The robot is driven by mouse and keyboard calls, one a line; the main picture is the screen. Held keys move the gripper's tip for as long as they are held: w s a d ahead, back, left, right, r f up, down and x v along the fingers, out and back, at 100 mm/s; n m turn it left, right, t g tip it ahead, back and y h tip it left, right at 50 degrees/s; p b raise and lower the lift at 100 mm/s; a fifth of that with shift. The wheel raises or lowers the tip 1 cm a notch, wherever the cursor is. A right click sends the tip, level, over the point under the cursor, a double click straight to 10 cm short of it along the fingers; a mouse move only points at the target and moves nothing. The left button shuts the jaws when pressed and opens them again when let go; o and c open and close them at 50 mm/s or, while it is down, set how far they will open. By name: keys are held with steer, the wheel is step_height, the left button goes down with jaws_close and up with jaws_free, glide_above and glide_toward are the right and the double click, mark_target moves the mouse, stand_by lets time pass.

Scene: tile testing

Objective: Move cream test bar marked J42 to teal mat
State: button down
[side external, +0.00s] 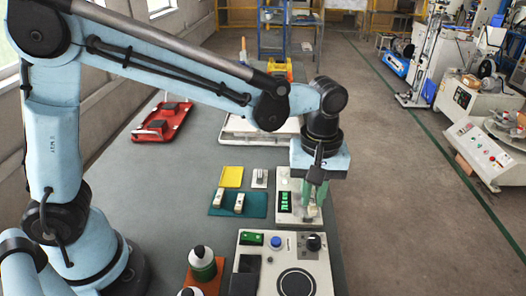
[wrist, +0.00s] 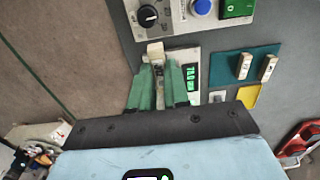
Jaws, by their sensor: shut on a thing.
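My gripper (side external: 313,197) is over the pan end of a small device with a green lit display (side external: 285,202). In the wrist view its green fingers (wrist: 158,74) are shut on a cream bar (wrist: 155,50), whose end shows beyond the fingertips. No marking on it can be read, and I cannot tell whether it touches the device. The teal mat (side external: 256,209) lies left of the device in the side view, with two cream bars (side external: 220,199) (side external: 239,203) on it. The mat also shows at right in the wrist view (wrist: 228,61).
A control panel with a knob and blue button (side external: 277,243) stands in front of the device. A yellow pad (side external: 232,177) and a small grey-white block (side external: 260,177) lie behind the mat. Bottles (side external: 202,265) stand at front left. A red tray (side external: 172,137) is at the back. The table's left middle is clear.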

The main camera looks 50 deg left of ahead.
steer(key=s+d+r, duration=0.3)
glide_toward(257, 204)
steer(key=shift+f, duration=3.05)
steer(key=shift+f, duration=0.3)
steer(key=c, duration=1)
jaws_free()
steer(key=shift+o, duration=0.3)
steer(key=o, duration=0.3)
steer(key=shift+r, duration=3)
